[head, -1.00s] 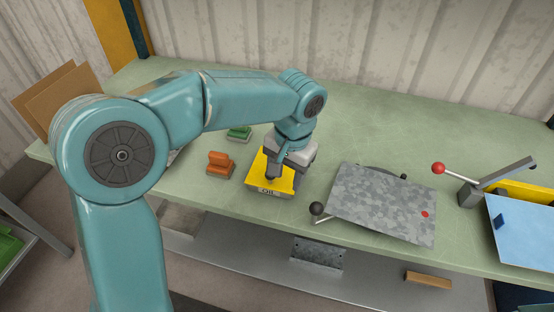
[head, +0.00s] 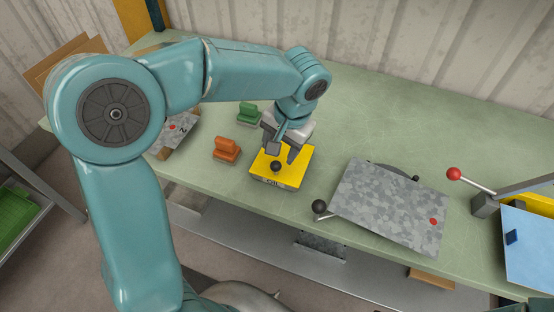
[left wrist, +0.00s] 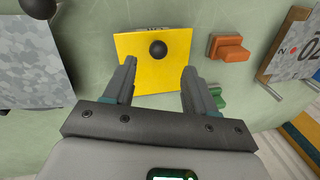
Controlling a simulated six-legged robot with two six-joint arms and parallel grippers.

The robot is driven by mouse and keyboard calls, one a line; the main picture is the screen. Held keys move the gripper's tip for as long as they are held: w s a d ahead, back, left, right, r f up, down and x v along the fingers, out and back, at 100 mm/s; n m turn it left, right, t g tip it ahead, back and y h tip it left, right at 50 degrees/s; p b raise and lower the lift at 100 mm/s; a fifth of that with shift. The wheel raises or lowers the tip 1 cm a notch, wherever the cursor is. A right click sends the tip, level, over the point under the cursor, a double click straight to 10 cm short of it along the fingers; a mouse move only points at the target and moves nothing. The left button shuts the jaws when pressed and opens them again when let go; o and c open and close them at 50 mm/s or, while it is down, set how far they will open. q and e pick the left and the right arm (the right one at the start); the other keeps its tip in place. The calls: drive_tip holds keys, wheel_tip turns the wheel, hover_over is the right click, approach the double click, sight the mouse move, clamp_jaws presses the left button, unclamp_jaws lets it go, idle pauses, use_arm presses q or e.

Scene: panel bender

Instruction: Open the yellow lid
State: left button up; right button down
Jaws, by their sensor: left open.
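The yellow lid (head: 296,165) lies flat and closed on a small box (head: 270,184) on the green bench. A dark ball knob (head: 276,166) stands near its front edge; in the left wrist view the yellow lid (left wrist: 150,72) and the knob (left wrist: 158,49) show whole. My left gripper (head: 281,153) is over the back part of the lid, open and empty. In the left wrist view its two fingers (left wrist: 158,72) are spread apart, with the knob beyond their tips. I cannot tell whether the fingers touch the lid. My right gripper is not in view.
An orange stamp-like block (head: 227,150) and a green one (head: 248,113) stand left of the lid. A grey metal sheet (head: 385,205) with a black-ball lever (head: 319,206) is to the right. A red-ball lever (head: 454,174) and blue panel (head: 530,235) stand farther right.

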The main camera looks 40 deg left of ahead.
sight(277, 163)
use_arm(q)
drive_tip(key=f, duration=0.4)
drive_tip(key=a+f, duration=0.1)
drive_tip(key=f, duration=0.1)
drive_tip(key=shift+w+f, duration=0.15)
drive_tip(key=shift+w, duration=0.1)
drive_tip(key=shift+s+a+f, duration=0.15)
drive_tip(key=shift+s+f, duration=0.1)
drive_tip(key=shift+f, duration=0.1)
drive_tip(key=shift+w, duration=0.15)
clamp_jaws()
